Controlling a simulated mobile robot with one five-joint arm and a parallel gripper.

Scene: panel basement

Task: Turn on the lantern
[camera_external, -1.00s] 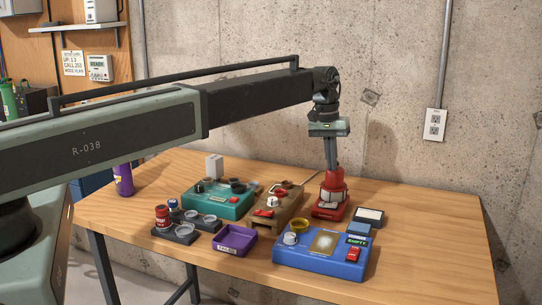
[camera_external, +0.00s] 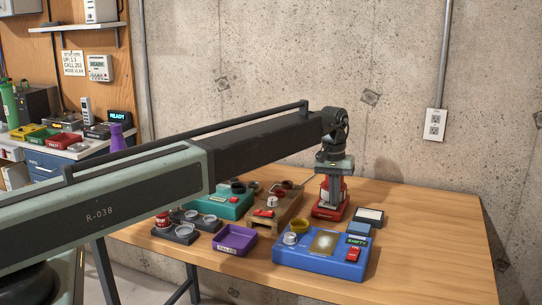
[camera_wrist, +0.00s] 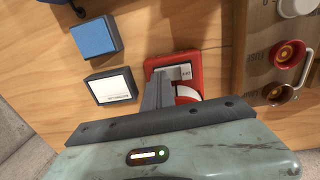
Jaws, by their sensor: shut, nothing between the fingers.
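The lantern (camera_external: 322,214) is red with a pale glass part and stands on the table near the wall. The fingers and gripper body hide much of the lantern.
A blue box (camera_external: 318,260) with a yellow ring and red switch stands in front. A wooden box (camera_external: 285,212) is left of the lantern. A blue block (camera_wrist: 94,38) and a white-topped block (camera_wrist: 111,87) lie close by. The table's right side is clear.

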